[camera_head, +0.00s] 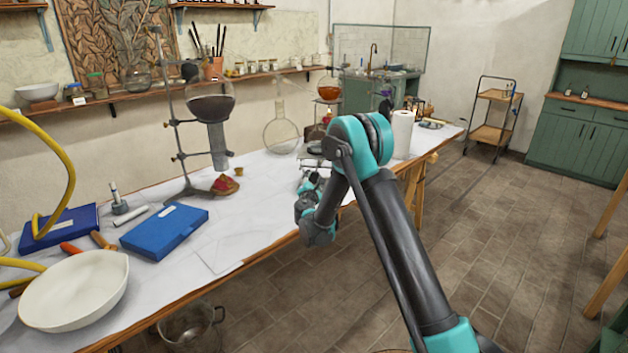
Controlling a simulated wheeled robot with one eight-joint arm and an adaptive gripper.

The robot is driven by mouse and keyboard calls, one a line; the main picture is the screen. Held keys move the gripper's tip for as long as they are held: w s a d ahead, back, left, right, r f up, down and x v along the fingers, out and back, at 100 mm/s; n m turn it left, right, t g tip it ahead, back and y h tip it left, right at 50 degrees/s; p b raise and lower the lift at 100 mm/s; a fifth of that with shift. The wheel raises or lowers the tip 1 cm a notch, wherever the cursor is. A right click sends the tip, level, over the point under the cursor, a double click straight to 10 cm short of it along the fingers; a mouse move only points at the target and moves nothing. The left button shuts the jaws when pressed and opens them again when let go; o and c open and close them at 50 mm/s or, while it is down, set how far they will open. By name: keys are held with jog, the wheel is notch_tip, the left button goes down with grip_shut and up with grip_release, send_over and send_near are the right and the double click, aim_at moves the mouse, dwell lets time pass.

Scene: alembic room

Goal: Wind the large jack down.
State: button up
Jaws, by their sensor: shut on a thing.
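My gripper (311,184) is at the front edge of the long white-topped table, beyond my arm's elbow. It is small in view and partly covered by my own wrist. It is shut at the large jack (314,149), a grey metal stand that shows just behind and above it. The exact part between the fingers is hidden. The jack's plates and its height are hard to make out, as my arm covers its right side. A round flask with amber liquid (328,88) stands above and behind it.
A clear long-necked flask (281,136) stands left of the jack. A retort stand (178,130) holds a dark-filled flask. A blue case (164,231) and a white bowl (75,290) lie nearer. A paper roll (402,134) stands right of my arm.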

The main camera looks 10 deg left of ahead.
jog(key=n, duration=0.5)
jog(key=shift+f+n, duration=0.1)
jog(key=shift+n, duration=0.2)
jog(key=shift+c, duration=0.2)
jog(key=shift+o, duration=0.2)
jog(key=o, duration=1.2)
jog(key=shift+c, duration=0.2)
jog(key=shift+s, duration=0.1)
jog(key=s, duration=1.2)
